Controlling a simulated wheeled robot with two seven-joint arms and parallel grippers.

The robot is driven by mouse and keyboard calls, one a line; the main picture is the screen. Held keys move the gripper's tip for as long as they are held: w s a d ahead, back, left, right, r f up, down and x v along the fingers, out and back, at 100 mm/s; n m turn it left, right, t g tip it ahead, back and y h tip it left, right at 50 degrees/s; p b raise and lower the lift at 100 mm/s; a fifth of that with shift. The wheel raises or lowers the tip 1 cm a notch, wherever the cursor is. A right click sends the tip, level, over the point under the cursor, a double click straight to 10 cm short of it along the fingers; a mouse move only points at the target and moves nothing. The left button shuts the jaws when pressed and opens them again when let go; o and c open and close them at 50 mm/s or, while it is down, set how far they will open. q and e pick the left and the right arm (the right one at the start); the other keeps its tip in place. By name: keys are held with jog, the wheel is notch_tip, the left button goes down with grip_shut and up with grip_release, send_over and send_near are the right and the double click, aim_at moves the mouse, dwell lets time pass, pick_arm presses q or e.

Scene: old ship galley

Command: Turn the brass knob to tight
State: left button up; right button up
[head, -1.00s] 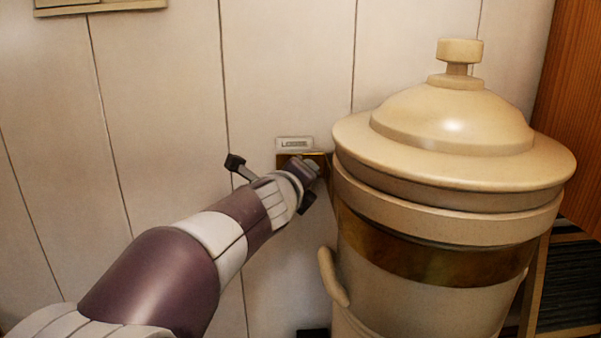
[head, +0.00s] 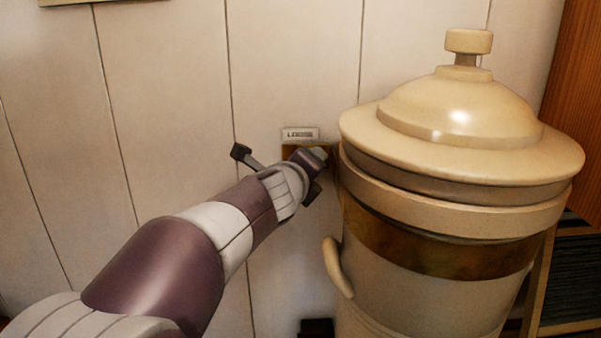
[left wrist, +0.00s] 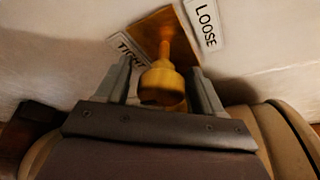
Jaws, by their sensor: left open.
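The brass knob (left wrist: 160,84) shows in the left wrist view, on a short stem from a brass plate (left wrist: 163,27) on the wall. My left gripper (left wrist: 160,72) is open, with one finger on each side of the knob and a gap showing at each side. A white LOOSE label (left wrist: 206,24) is at the plate's right; a TIGHT label (left wrist: 131,47) at the left is partly covered by a finger. In the head view my left gripper (head: 313,160) hides the knob; the LOOSE label (head: 300,134) shows just above. My right gripper is not in view.
A large cream urn (head: 440,265) with a domed lid (head: 460,110) stands close on the right of the gripper. Its handle (head: 337,268) sticks out below. The panelled wall (head: 165,100) left of the gripper is clear.

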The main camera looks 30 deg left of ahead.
pick_arm(q)
jog(key=p+v, duration=0.5)
jog(key=v, duration=0.7)
jog(key=shift+s, duration=0.1)
